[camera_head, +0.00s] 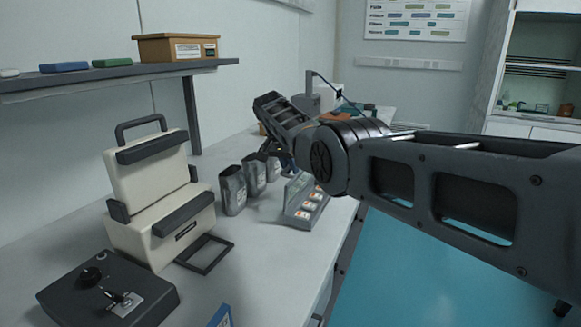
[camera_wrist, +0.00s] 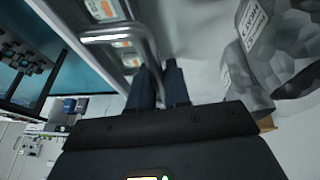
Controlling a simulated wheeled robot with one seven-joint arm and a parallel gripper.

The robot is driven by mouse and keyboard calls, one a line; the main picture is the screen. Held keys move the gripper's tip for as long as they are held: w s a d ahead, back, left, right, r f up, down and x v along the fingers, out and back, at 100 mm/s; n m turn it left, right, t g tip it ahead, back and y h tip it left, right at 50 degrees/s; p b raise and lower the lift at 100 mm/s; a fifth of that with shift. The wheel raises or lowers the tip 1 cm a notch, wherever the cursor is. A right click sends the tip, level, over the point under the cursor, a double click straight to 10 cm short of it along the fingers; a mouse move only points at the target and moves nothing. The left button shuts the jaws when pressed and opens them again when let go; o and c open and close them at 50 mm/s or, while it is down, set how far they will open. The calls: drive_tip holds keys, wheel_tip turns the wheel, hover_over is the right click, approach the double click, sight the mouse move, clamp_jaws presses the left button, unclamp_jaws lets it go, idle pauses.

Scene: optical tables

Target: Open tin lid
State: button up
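A grey tin-like case (camera_head: 305,206) with orange and white labels stands on the bench in the head view, with a slanted panel at its back. In the wrist view, the labelled case (camera_wrist: 128,60) is at the upper left. A bent metal handle (camera_wrist: 113,34) runs from it towards my gripper. My gripper (camera_wrist: 158,68) is beside the handle, its two dark fingers a small gap apart. The handle's end passes near or between the fingers, and I cannot tell if they clamp it. In the head view my arm mostly hides the gripper.
Several grey crumpled bags (camera_head: 233,190) stand left of the case, and some show close by in the wrist view (camera_wrist: 281,45). A cream instrument (camera_head: 160,200) and a dark control box (camera_head: 107,293) stand nearer. A shelf (camera_head: 120,76) hangs at the left.

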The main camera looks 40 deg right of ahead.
drive_tip(key=o, duration=0.4)
drive_tip(key=shift+c, duration=0.2)
drive_tip(key=v, duration=0.7)
drive_tip(key=shift+r, duration=0.3)
drive_tip(key=shift+a, duration=0.15)
